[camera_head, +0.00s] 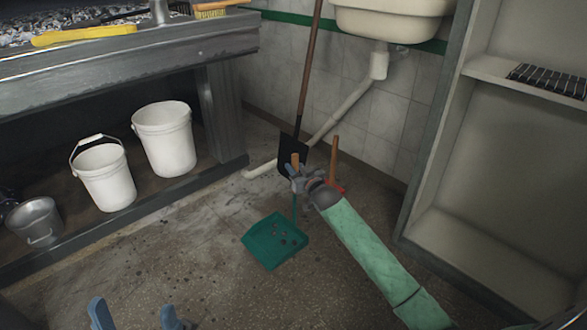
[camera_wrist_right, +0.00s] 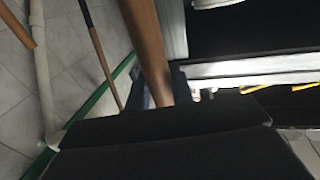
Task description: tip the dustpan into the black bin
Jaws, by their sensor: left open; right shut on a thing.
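The teal dustpan (camera_head: 262,251) is low over or on the floor in the middle of the head view, with several small dark bits in it. I cannot tell whether it touches the floor. My right gripper (camera_head: 298,180) is shut around its upright handle, whose wooden end (camera_head: 295,160) sticks up above the fingers. In the right wrist view a wooden handle (camera_wrist_right: 147,45) runs up from between the fingers. My left gripper (camera_head: 134,315) is open and empty at the bottom left. I cannot make out a black bin in either view.
White buckets (camera_head: 166,140) and a metal pail (camera_head: 36,222) stand under the grey bench (camera_head: 130,62) at left. A black shovel (camera_head: 291,156) leans by the sink pipe (camera_head: 345,108); a wooden-handled red tool (camera_head: 334,160) stands behind my right gripper. Shelving (camera_head: 500,170) is at right.

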